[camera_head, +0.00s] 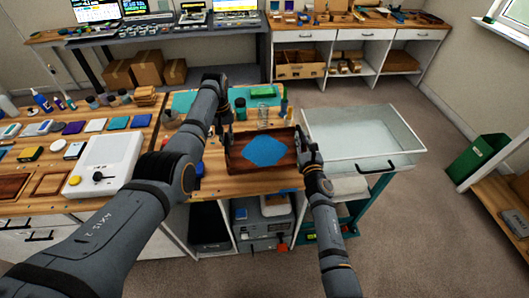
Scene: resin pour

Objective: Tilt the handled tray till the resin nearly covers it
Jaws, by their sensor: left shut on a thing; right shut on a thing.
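The handled tray (246,166) is brown wood and lies near the front edge of the bench. Blue resin (265,151) forms an uneven patch over its middle. Bare wood shows around the patch, mostly toward the corners and sides. My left gripper (227,139) is shut on the tray's left end. My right gripper (304,150) is shut on its right end. The grippers hide the handles. I cannot tell whether the tray is lifted off the bench or how much it tilts.
Behind the tray are a green mat, a clear glass vessel (263,116) and small bottles. A white device (104,164) and several colour samples lie left. The floor in front is open.

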